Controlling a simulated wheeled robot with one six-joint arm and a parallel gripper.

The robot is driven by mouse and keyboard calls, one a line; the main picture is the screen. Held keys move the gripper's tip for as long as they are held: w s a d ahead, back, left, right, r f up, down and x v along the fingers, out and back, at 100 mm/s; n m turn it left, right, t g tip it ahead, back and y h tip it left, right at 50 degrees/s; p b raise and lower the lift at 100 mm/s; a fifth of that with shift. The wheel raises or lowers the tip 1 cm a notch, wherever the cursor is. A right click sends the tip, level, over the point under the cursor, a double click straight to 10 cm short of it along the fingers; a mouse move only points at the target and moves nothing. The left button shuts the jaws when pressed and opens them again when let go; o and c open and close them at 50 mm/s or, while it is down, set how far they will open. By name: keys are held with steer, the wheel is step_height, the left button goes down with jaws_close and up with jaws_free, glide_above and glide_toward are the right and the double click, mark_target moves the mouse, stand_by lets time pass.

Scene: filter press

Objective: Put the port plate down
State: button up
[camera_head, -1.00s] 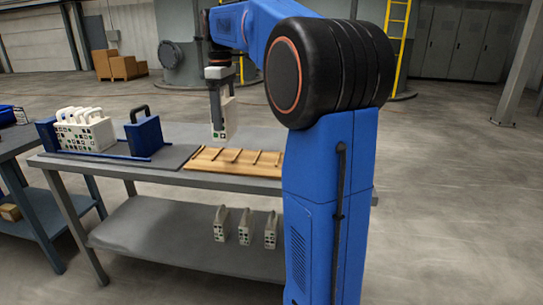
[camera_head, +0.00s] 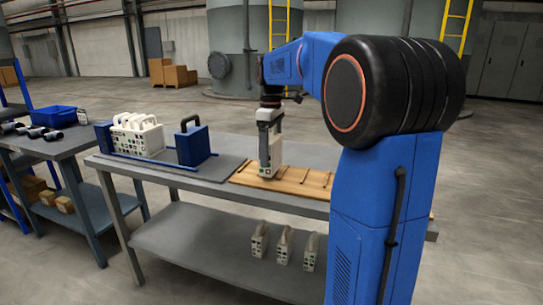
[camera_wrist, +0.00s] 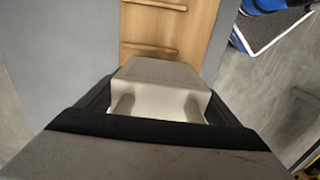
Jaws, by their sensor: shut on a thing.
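My gripper (camera_head: 269,118) is shut on the handle of the port plate (camera_head: 275,155), a pale upright plate. The plate stands at the left part of the slatted wooden board (camera_head: 318,190) on the grey table. Its lower edge is at the board; I cannot tell whether it touches. In the wrist view the plate's pale handle (camera_wrist: 158,95) sits between the dark fingers, with the wooden board (camera_wrist: 180,25) and its slats beyond.
A blue press frame (camera_head: 193,145) with several white plates (camera_head: 138,135) stands left on the table. Several similar plates (camera_head: 284,245) stand on the lower shelf. A side table with a blue bin (camera_head: 52,117) is at far left. The board's right part is bare.

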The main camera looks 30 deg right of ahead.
steer(key=shift+f, duration=0.75)
steer(key=shift+f, duration=0.15)
steer(key=o, duration=1.2)
step_height(320, 180, up, 12)
steer(key=shift+r, duration=0.2)
steer(key=shift+s, duration=0.15)
